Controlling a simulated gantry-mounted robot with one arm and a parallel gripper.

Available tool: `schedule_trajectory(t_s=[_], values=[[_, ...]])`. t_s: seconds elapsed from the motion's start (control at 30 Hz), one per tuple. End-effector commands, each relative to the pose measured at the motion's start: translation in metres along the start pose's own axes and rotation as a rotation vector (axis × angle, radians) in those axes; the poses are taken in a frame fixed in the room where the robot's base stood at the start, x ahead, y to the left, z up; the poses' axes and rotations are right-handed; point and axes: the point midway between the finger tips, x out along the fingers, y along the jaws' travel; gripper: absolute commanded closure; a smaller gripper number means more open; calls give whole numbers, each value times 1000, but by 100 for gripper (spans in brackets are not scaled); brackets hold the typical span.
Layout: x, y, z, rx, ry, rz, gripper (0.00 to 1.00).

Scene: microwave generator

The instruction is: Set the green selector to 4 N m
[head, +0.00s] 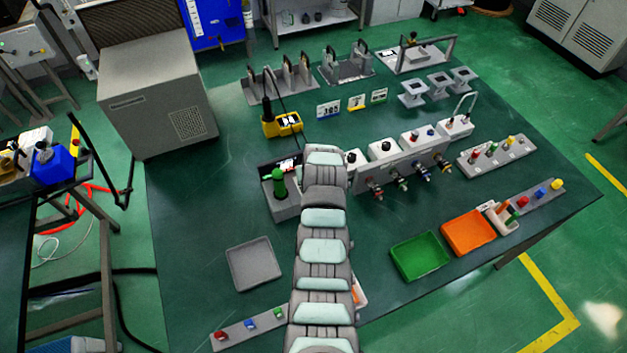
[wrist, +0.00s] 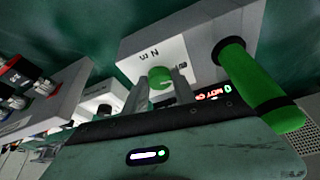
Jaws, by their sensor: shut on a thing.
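The green selector (wrist: 160,73) is a round knob on the white label face of a grey unit, below the letters "N m", in the wrist view. My gripper (wrist: 160,84) has one finger on each side of the selector and is shut on it. The selector's pointer and setting cannot be read. A small display (wrist: 212,93) with red and green characters is partly visible beside it. In the head view the unit (head: 287,207) stands left of my arm, which hides my gripper and the selector.
A green-handled tool (head: 279,184) stands upright in the unit; it also shows close to my gripper in the wrist view (wrist: 258,85). A grey box with valves (head: 403,164) is to the right.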

Motion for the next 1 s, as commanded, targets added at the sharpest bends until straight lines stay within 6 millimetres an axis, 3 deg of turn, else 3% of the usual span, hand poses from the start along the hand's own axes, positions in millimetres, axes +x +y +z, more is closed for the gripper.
schedule_trajectory(t_s=[0.47, 1.0], values=[[-1, -1, 0, 71, -2, 30, 100], [4, -5, -1, 491, 3, 205, 100]])
